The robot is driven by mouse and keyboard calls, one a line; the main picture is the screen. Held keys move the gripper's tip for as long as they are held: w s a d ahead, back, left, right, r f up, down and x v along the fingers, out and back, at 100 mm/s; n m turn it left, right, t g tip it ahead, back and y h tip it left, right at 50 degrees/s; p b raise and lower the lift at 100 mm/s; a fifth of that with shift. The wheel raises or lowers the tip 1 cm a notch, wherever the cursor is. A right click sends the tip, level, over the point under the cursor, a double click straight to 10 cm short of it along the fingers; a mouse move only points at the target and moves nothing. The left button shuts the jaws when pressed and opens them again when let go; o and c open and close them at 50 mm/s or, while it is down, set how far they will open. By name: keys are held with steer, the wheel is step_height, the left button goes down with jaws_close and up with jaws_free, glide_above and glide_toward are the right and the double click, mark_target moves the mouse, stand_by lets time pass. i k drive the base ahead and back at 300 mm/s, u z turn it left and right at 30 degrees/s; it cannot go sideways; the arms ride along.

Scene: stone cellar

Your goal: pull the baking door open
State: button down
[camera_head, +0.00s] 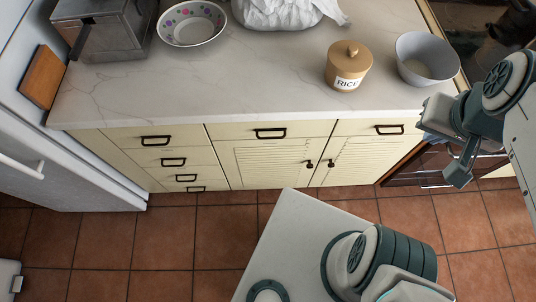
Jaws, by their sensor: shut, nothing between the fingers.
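The baking door, which I take to be the dark glossy oven front (408,171), is at the right below the counter level. It looks closed, and my arm covers part of it. A thin pale bar along its lower part may be its handle, but it is too small to be sure. My gripper (459,174) hangs in front of the door at the right, pointing down. It is shut and empty. Whether it touches the door cannot be told from this angle.
A marble counter (260,88) carries a rice jar (348,67), a grey bowl (427,59), a patterned bowl (192,23) and a metal appliance (104,30). Cream cabinets (262,160) stand below. A white fridge (62,170) is at the left. Tiled floor (165,240) is clear before the cabinets.

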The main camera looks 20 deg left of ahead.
mark_target(247, 164)
steer(key=u, duration=3.1)
steer(key=k, duration=1.35)
steer(key=z, duration=2.05)
steer(key=i, duration=0.5)
